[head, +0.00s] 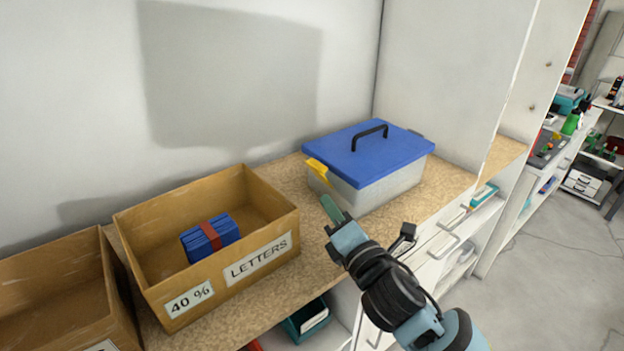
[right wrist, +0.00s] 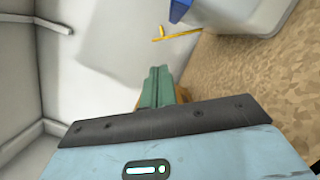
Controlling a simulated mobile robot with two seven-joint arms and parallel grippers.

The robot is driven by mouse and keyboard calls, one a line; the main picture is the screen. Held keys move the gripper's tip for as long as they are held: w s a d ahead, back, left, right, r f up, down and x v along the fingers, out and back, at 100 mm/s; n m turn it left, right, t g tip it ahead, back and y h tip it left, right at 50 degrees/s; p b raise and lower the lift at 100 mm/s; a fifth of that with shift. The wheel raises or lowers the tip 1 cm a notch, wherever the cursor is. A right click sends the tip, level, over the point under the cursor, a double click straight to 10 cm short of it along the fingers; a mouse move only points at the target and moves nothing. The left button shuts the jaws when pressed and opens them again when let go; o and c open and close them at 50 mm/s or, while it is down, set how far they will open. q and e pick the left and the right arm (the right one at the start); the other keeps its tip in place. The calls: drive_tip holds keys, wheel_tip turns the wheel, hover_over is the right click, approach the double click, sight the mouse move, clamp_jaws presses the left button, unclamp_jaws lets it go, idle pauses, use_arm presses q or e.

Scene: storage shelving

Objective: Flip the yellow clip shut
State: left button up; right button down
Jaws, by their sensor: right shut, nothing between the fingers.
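The yellow clip (head: 319,168) sits on the left end of a clear storage box (head: 385,188) with a blue lid (head: 365,152) and black handle. The clip sticks outward from the lid's edge, tilted away from the box wall. In the right wrist view the clip (right wrist: 180,35) stands out from the box at the top. My right gripper (head: 331,208) is shut and empty, with its green fingers just below and in front of the clip, apart from it. It also shows in the right wrist view (right wrist: 155,86). My left gripper is not in view.
A cardboard box (head: 275,262) labelled "LETTERS" holds a blue bundle with a red band (head: 210,238), left of the storage box. Another cardboard box (head: 60,270) stands further left. A white wall is behind; a tall white panel (head: 450,70) stands at right.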

sight(321, 171)
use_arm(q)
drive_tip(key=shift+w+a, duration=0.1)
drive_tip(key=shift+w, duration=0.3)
use_arm(e)
drive_tip(key=x, duration=0.8)
drive_tip(key=shift+w, duration=0.2)
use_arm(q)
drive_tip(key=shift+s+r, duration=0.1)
use_arm(e)
drive_tip(key=shift+a, duration=0.1)
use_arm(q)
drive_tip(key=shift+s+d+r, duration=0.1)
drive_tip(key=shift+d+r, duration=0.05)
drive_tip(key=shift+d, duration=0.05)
use_arm(e)
drive_tip(key=shift+r+m, duration=0.1)
drive_tip(key=shift+m, duration=0.2)
